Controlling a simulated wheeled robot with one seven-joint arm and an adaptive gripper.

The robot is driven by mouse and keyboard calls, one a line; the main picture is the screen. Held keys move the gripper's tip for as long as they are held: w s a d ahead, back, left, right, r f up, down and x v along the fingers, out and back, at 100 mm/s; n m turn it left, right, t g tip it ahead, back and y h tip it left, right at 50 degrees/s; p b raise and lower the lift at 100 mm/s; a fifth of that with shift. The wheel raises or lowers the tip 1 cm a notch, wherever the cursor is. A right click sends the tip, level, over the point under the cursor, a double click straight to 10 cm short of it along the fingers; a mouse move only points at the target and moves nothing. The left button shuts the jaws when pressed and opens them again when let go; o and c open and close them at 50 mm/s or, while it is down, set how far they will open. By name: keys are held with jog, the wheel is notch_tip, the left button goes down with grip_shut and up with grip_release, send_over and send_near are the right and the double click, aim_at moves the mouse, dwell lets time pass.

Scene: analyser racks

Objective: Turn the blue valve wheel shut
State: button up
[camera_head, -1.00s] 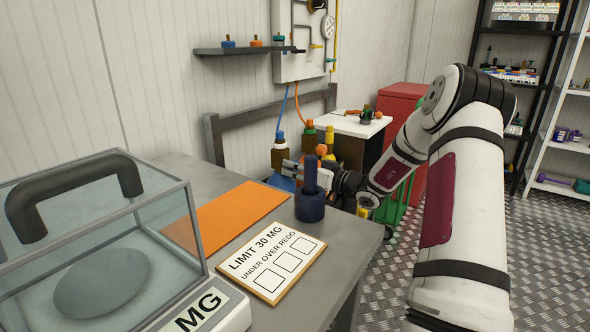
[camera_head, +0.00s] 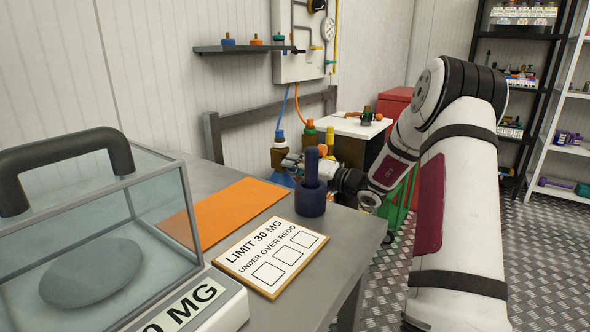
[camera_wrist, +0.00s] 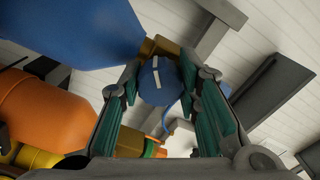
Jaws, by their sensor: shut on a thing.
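The blue valve wheel (camera_wrist: 161,82), a round knob with a white mark, sits between my gripper's teal-padded fingers in the wrist view. A brass valve body (camera_wrist: 158,46) shows just beyond it, beside a large blue cylinder (camera_wrist: 60,30). My gripper (camera_wrist: 160,88) is shut on the wheel. In the head view my gripper (camera_head: 293,161) is past the far edge of the grey bench, and the wheel cannot be made out there. Part of the blue cylinder (camera_head: 283,180) shows below the gripper.
A dark blue pot with an upright handle (camera_head: 311,200) stands at the bench corner, partly in front of my gripper. An orange cylinder (camera_wrist: 45,105) is close at left in the wrist view. Brown bottles (camera_head: 280,155) stand behind. A glass-walled balance (camera_head: 90,240) fills the near left.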

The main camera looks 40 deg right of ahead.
jog(key=m+p, duration=0.1)
jog(key=m, duration=0.5)
jog(key=shift+p, duration=0.4)
jog(key=m+p, duration=0.4)
jog(key=m, duration=0.2)
jog(key=shift+r+m, duration=0.1)
jog(key=shift+m, duration=0.3)
jog(key=m+p, duration=0.5)
jog(key=m, duration=0.1)
jog(key=m+p, duration=0.2)
jog(key=m, duration=0.1)
jog(key=shift+m, duration=0.4)
jog(key=shift+m+p, duration=1.15)
jog(key=shift+m, duration=0.45)
jog(key=o, duration=1.1)
jog(key=shift+o, duration=0.2)
